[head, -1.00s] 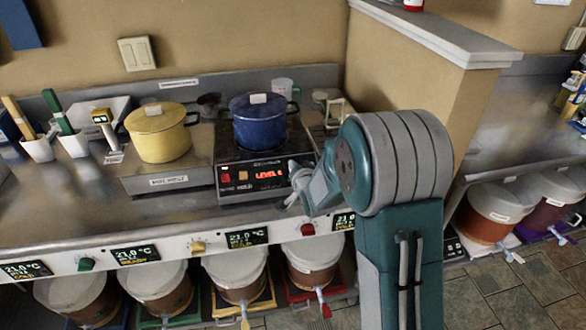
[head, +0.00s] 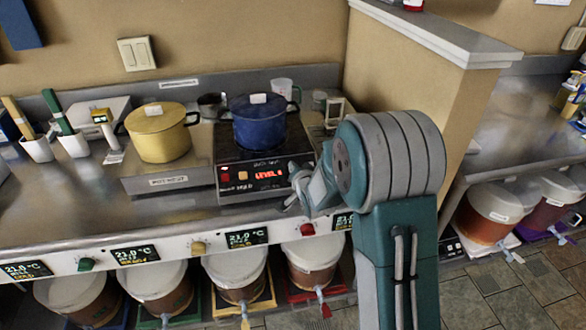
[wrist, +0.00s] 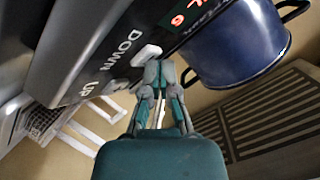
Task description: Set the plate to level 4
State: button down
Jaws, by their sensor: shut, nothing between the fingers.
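The hot plate (head: 229,159) has a black front panel, with a blue pot (head: 259,124) standing on it. Its red display (head: 269,174) reads LEVEL and a digit blurred in the head view. In the wrist view the display (wrist: 186,20) ends in 6. The wrist view also shows the labels DOWN and UP on the panel, with a white button (wrist: 147,53) by DOWN and a pale button (wrist: 112,87) near UP, partly hidden. My gripper (wrist: 158,68) is shut and empty, its tips close to the DOWN button. I cannot tell whether they touch. My gripper (head: 294,170) hides the panel's right part in the head view.
A yellow pot (head: 160,137) stands on a block left of the plate. Utensil cups (head: 73,145) stand farther left. Lidded buckets (head: 237,268) sit below the counter's front edge. A partition wall (head: 405,90) rises at the right.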

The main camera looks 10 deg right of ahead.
jog(key=shift+w+f, duration=0.1)
jog(key=shift+f, duration=0.1)
jog(key=shift+r, duration=0.1)
dwell(0.4)
jog(key=shift+s+r, duration=0.4)
jog(key=shift+r, duration=0.25)
jog(key=shift+f, duration=0.1)
jog(key=shift+w+f, duration=0.2)
jog(key=shift+f, duration=0.05)
jog(key=shift+w+f, duration=0.2)
jog(key=shift+f, duration=0.2)
dwell(1.1)
jog(key=shift+r, duration=0.15)
jog(key=shift+s+r, duration=0.4)
jog(key=shift+r, duration=0.2)
